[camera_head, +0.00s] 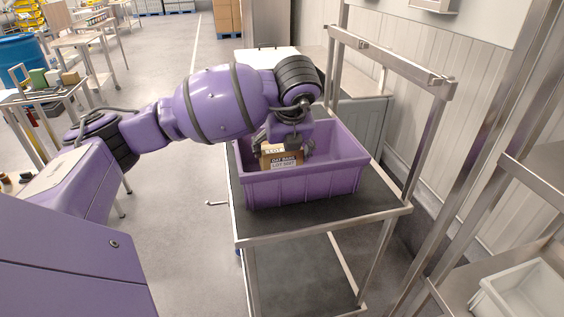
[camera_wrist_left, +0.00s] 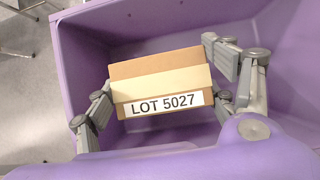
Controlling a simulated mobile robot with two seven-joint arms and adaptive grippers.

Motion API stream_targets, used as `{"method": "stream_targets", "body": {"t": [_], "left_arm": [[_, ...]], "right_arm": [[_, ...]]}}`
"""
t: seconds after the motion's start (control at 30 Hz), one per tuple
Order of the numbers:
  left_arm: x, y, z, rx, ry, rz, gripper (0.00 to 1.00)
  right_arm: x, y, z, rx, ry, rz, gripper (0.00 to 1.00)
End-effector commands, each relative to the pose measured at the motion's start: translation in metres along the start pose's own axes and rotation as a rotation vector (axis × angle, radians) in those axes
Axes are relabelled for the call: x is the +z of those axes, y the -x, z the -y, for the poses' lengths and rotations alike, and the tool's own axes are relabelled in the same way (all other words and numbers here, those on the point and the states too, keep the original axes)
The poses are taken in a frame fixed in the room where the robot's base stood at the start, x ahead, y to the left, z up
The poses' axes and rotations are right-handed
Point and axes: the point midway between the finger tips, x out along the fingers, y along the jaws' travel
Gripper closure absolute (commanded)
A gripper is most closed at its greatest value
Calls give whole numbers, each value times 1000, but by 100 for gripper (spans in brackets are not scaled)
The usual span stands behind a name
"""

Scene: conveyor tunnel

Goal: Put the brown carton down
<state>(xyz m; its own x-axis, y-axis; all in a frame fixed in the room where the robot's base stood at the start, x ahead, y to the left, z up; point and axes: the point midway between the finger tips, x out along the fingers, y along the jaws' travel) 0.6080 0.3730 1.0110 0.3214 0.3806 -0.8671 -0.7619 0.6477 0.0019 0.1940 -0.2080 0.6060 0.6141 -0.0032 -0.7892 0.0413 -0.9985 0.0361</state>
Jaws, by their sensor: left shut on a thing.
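The brown carton (camera_head: 282,158) is in my left gripper (camera_head: 288,149), inside the purple crate (camera_head: 304,187). In the left wrist view the carton (camera_wrist_left: 161,84) has a pale tape band and a "LOT 5027" label. The left gripper's fingers (camera_wrist_left: 160,108) are on both sides of the carton, shut on it. The crate's wall (camera_wrist_left: 75,75) surrounds the carton there. I cannot tell whether the carton's underside touches the crate floor. My right gripper does not show in either view.
The crate stands on a dark-topped metal cart (camera_head: 325,222) with an upright frame (camera_head: 390,62). A white bin (camera_head: 522,292) sits on a metal shelf at the lower right. Workbenches (camera_head: 40,98) and a blue drum (camera_head: 22,52) stand at the left. The crate has free room around the carton.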

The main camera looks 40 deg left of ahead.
Motion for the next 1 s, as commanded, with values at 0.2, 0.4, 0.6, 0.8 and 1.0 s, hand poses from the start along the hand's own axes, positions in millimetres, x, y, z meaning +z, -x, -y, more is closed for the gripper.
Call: {"method": "stream_targets", "body": {"t": [0.2,0.4,0.6,0.8,1.0], "left_arm": [[-11,-19,0,1,0,-2,69],[-19,-34,0,-1,1,1,69],[-20,-35,0,-1,1,1,69],[-21,-36,0,-1,0,0,7],[-21,-36,0,-1,0,0,4]], "right_arm": [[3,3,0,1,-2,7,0],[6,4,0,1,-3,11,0],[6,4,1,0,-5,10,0],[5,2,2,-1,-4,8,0],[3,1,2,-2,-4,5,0]]}}
